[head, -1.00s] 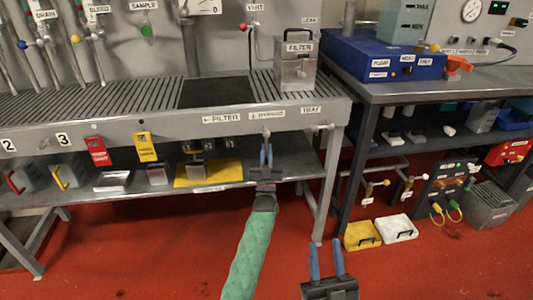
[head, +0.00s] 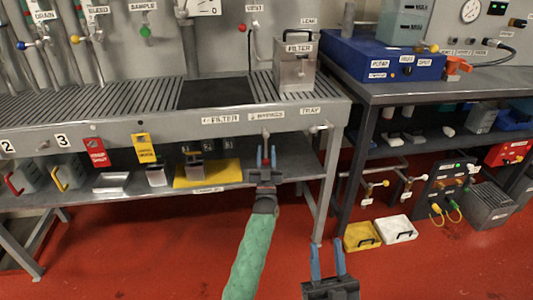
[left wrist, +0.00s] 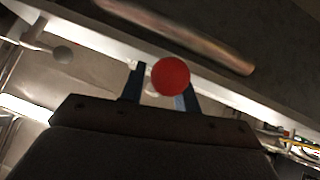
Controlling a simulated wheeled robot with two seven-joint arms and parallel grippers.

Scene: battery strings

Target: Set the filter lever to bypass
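The filter lever (head: 265,135) sticks out of the front rail of the drain bench, below the BYPASS label (head: 267,115) and right of the FILTER label (head: 221,119) with its left-pointing arrow. Its red ball end shows in the left wrist view (left wrist: 170,76), at the finger gap and overlapping the right finger. My left gripper (head: 266,158) is just below the rail at the lever, fingers apart on either side of the red ball; a small gap shows beside the left finger. My right gripper (head: 327,262) is open and empty, low over the red floor.
A metal FILTER box (head: 297,68) stands on the bench top. Open floor lies in front.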

